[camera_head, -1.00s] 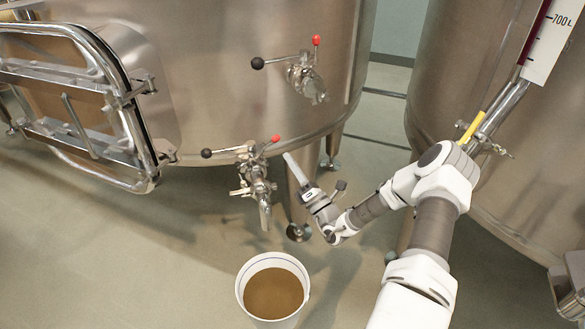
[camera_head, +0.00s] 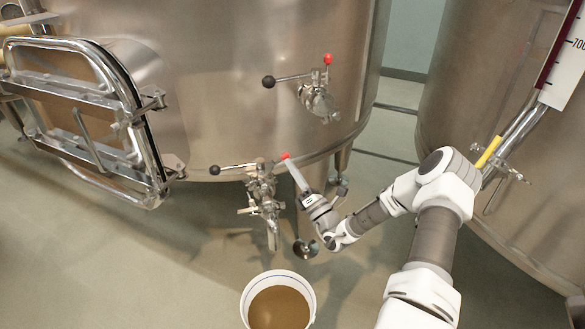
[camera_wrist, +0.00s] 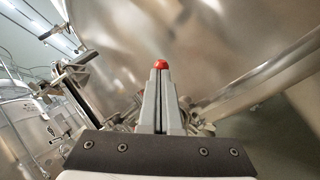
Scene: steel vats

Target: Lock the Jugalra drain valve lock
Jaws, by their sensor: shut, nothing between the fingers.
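The lower valve (camera_head: 262,190) sits at the bottom edge of the left steel vat, with a black-knobbed lever (camera_head: 215,170) to its left. Its red-tipped lock lever ends in a red knob (camera_head: 285,156) at the upper right. My gripper (camera_head: 290,164) is shut and empty, its fingertips right at the red knob. In the wrist view the red knob (camera_wrist: 160,64) shows just beyond the tips of the shut fingers (camera_wrist: 160,76). I cannot tell whether they touch. The fingers hide the lever's stem there. No name label is readable.
A second valve (camera_head: 318,100) with black and red knobs is higher on the same vat (camera_head: 230,60). A white bucket (camera_head: 247,296) of brown liquid stands on the floor below. A framed hatch (camera_head: 150,150) is at left, another vat (camera_head: 480,90) at right.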

